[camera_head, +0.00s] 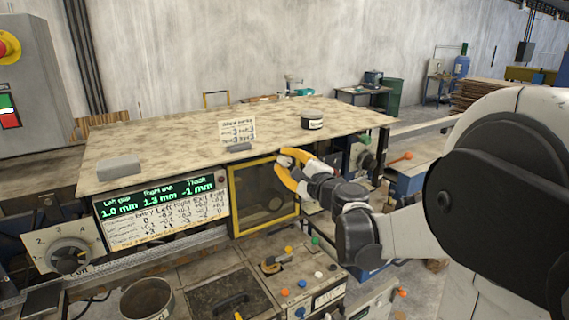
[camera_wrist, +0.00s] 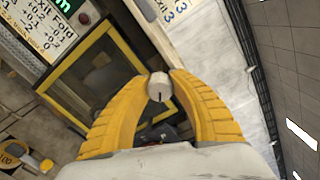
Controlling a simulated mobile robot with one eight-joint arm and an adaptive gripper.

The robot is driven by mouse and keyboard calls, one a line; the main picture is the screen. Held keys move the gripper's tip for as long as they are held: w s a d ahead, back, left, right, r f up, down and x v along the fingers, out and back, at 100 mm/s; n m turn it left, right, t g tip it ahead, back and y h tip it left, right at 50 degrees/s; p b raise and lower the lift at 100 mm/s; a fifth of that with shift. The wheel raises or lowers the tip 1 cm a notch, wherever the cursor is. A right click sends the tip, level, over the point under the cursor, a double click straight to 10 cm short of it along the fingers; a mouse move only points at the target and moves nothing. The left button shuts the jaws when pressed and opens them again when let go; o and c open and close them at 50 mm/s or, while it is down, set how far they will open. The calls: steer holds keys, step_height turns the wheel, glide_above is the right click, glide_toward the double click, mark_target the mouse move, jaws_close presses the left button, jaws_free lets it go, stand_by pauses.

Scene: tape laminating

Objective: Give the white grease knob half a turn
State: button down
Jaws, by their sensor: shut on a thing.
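The white grease knob (camera_wrist: 158,86) is a small pale cylinder with a dark line on its face. In the wrist view it sits between the tips of my yellow gripper fingers (camera_wrist: 159,82), which are shut on it from both sides. In the head view my gripper (camera_head: 284,164) is at the upper right corner of the yellow-framed window, just below the tabletop's front edge. The knob (camera_head: 284,160) shows there as a small pale spot at the fingertips, partly covered by them. What the knob is mounted on is hidden.
The yellow-framed window (camera_head: 265,195) is left of my gripper. The speckled tabletop (camera_head: 180,140) above carries a labelled dark tin (camera_head: 312,122), a paper sign (camera_head: 238,132) and a grey block (camera_head: 119,168). A green-lit display panel (camera_head: 160,210) and a numbered dial (camera_head: 68,257) are further left.

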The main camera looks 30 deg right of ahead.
steer(key=m, duration=0.5)
steer(key=shift+m+b, duration=0.3)
steer(key=shift+b, duration=0.05)
steer(key=m, duration=0.5)
steer(key=shift+m+b, duration=0.3)
steer(key=shift+r, duration=0.1)
steer(key=c, duration=1.1)
jaws_free()
steer(key=s, duration=1.2)
steer(key=shift+d, duration=0.25)
